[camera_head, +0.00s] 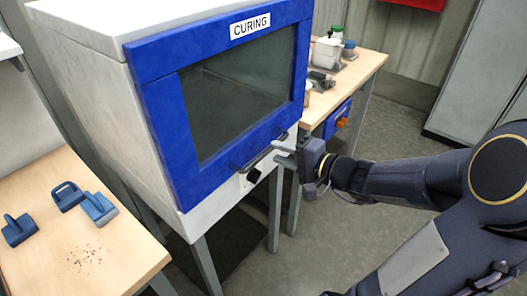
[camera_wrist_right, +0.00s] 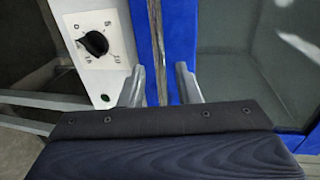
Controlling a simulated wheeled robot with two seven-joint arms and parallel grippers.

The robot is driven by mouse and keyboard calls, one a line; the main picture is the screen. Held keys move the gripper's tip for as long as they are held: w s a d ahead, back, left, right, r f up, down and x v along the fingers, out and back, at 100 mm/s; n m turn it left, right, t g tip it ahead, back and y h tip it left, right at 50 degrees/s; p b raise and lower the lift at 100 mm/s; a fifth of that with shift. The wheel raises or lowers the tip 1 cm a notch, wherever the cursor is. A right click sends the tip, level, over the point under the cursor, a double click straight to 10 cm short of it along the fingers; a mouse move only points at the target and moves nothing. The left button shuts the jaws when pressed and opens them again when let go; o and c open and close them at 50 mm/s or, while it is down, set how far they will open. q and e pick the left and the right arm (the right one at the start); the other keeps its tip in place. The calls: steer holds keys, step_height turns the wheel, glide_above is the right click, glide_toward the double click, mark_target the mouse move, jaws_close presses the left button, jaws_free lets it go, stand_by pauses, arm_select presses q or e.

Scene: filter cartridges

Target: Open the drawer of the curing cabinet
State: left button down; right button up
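The curing cabinet (camera_head: 90,75) is a white box on grey legs, marked CURING. Its blue front (camera_head: 168,130) frames a dark window and looks shut against the body. A bar handle (camera_head: 246,160) runs along the front's lower edge. My right gripper (camera_head: 279,153) is at the right end of this handle. In the right wrist view its two fingers (camera_wrist_right: 163,84) are apart, with the handle bar (camera_wrist_right: 157,45) passing between them. Gaps show beside the bar, so it does not look clamped. My left gripper is not in view.
A dial (camera_wrist_right: 96,44) on a white panel is beside the handle. A wooden table (camera_head: 125,262) at left holds several blue handled pieces (camera_head: 98,208) and dark crumbs. Another wooden table (camera_head: 365,66) at right holds containers. Floor (camera_head: 330,225) before the cabinet is clear.

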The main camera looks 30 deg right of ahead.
mark_target(271, 150)
steer(key=shift+x, duration=2.05)
jaws_close()
